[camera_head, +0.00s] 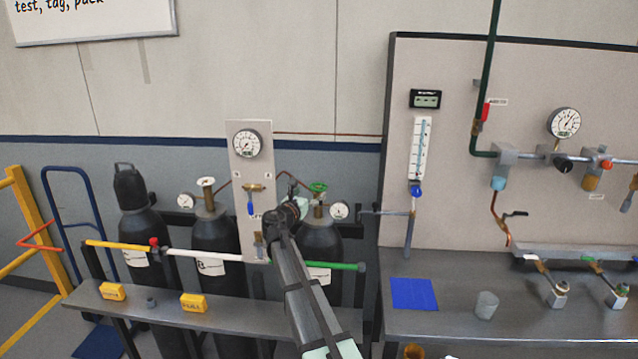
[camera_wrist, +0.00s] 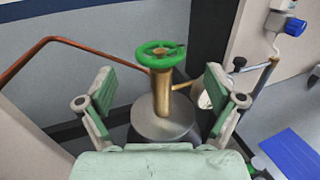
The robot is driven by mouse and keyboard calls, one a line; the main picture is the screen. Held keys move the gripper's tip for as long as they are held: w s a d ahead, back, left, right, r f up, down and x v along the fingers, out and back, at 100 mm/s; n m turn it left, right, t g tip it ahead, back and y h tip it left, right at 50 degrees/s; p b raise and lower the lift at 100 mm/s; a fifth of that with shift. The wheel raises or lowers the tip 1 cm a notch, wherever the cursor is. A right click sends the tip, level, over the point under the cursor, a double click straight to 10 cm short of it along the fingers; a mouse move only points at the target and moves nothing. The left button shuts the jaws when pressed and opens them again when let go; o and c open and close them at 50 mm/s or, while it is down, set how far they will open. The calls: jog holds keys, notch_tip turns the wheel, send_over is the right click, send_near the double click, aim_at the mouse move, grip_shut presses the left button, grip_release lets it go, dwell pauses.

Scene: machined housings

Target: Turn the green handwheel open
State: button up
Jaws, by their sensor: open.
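The green handwheel (camera_head: 318,187) sits on top of a brass valve on the rightmost dark gas cylinder (camera_head: 322,240). In the wrist view the handwheel (camera_wrist: 161,54) stands upright on its brass stem, ahead of my gripper and between the lines of its two fingers. My gripper (camera_wrist: 166,98) is open and empty, with a pale green pad on each finger. The fingers are apart from the wheel and do not touch it. In the head view my gripper (camera_head: 294,208) is just left of the valve, and my arm hides part of the cylinder.
A gauge panel (camera_head: 250,185) stands left of the valve, with a copper pipe (camera_wrist: 75,42) running to it. A small gauge (camera_head: 339,210) is at the valve's right. The pale test board (camera_head: 440,120) and its bench with a blue mat (camera_head: 414,294) lie further right.

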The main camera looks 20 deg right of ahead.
aim_at(322, 183)
jog(key=p+x, duration=0.2)
jog(key=x, duration=0.5)
jog(key=shift+w+d, duration=0.1)
jog(key=c, duration=1.2)
